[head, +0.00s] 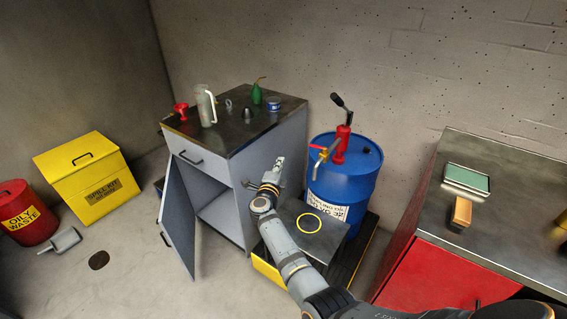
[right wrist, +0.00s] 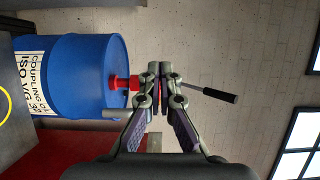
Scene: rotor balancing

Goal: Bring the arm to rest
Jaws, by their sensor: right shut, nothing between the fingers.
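My right arm (head: 295,262) reaches in from the bottom right of the head view. Its gripper (head: 279,165) is raised in front of the grey cabinet's right side, left of the blue drum. In the right wrist view the fingers (right wrist: 160,70) are shut with nothing between them. Behind them, the blue drum (right wrist: 85,75) appears on its side, and its red pump (right wrist: 126,83) is partly hidden by the fingers. My left gripper is in neither view.
The blue drum (head: 343,182) carries a pump and tap. A red bench (head: 500,190) stands right. Yellow (head: 88,178) and red (head: 25,212) bins stand left.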

